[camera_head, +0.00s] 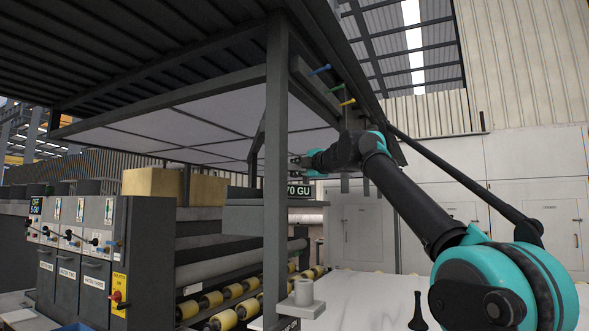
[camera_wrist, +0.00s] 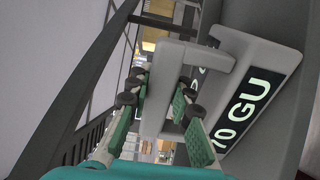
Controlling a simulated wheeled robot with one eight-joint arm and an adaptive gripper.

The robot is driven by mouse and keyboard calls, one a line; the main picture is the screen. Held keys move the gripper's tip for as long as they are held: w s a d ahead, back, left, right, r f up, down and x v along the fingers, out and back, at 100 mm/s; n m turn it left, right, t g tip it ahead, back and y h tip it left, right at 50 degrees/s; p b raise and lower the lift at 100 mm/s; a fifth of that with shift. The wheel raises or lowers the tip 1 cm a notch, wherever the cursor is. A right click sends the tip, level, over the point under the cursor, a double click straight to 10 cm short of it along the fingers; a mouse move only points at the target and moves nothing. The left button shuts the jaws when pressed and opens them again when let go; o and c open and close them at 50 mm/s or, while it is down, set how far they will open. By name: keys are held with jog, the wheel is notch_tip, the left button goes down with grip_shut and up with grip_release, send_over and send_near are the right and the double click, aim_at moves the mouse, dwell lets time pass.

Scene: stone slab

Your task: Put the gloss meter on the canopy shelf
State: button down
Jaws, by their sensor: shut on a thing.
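My gripper (camera_wrist: 165,105), with green pads, is shut on a grey handle-like part of the gloss meter (camera_wrist: 198,56) in the wrist view. In the head view my gripper (camera_head: 297,162) is small and partly hidden, just above the 70 GU plate (camera_head: 300,191). The grey canopy shelf (camera_head: 250,219) appears at the post, just left of and below the gripper. Whether the meter touches the shelf is unclear.
A dark upright post (camera_head: 277,170) stands in front of the shelf, under the canopy (camera_head: 160,60). A control cabinet (camera_head: 100,245) and yellow rollers (camera_head: 225,318) are at left and below. A white slab (camera_head: 365,295) lies beyond. A brown box (camera_head: 155,185) sits behind.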

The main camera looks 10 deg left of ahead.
jog(key=c, duration=1.3)
grip_release()
jog(key=shift+d, duration=0.1)
